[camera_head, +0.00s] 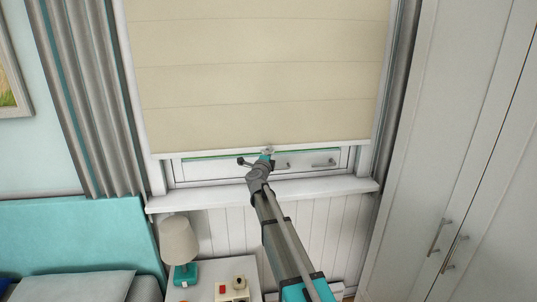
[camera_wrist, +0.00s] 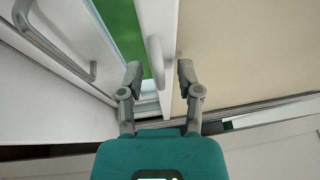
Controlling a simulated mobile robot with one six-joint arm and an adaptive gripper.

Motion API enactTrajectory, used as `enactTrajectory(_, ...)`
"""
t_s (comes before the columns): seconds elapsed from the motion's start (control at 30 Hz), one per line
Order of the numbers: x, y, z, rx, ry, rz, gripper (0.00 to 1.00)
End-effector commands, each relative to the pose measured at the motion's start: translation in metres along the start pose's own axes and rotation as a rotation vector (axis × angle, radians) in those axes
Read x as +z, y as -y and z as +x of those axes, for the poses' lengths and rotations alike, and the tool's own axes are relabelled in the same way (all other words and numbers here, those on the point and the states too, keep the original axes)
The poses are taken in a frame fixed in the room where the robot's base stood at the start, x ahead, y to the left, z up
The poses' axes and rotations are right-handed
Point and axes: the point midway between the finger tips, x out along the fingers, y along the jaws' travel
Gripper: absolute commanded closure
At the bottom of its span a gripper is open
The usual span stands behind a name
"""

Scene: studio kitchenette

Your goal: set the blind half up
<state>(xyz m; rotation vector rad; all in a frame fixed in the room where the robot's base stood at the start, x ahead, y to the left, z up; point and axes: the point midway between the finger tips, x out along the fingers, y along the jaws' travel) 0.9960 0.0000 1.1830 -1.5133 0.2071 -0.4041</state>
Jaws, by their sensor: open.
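The beige blind (camera_head: 262,90) hangs over most of the window, its white bottom rail (camera_head: 330,145) a little above the sill. In the wrist view the blind (camera_wrist: 250,50) fills the right side beside its rail (camera_wrist: 158,22). A white rounded pull (camera_wrist: 155,60) stands out from the rail. My gripper (camera_wrist: 160,72) is open, its fingertips on either side of the line of the pull, close to it; I cannot tell whether they touch it. In the head view my gripper (camera_head: 267,155) is at the middle of the rail and partly hides the pull.
The window's lower frame (camera_head: 220,170) shows below the blind, with metal handles (camera_head: 324,163). The white sill (camera_head: 325,190) juts out under my arm. A lamp (camera_head: 178,240) stands on the nightstand (camera_head: 242,266) at lower left. Curtains (camera_head: 85,90) and a tall wardrobe (camera_head: 440,130) flank the window.

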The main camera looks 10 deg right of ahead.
Motion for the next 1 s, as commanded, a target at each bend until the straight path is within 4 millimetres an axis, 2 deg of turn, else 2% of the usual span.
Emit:
enactTrajectory(0.2,0.0,0.0,-0.0003,0.0,0.0,0.0,0.56)
enactTrajectory(0.43,0.0001,0.0,-0.0003,0.0,0.0,0.0,0.99)
enactTrajectory(1.0,0.0005,0.005,0.0003,0.0,0.0,0.0,1.0)
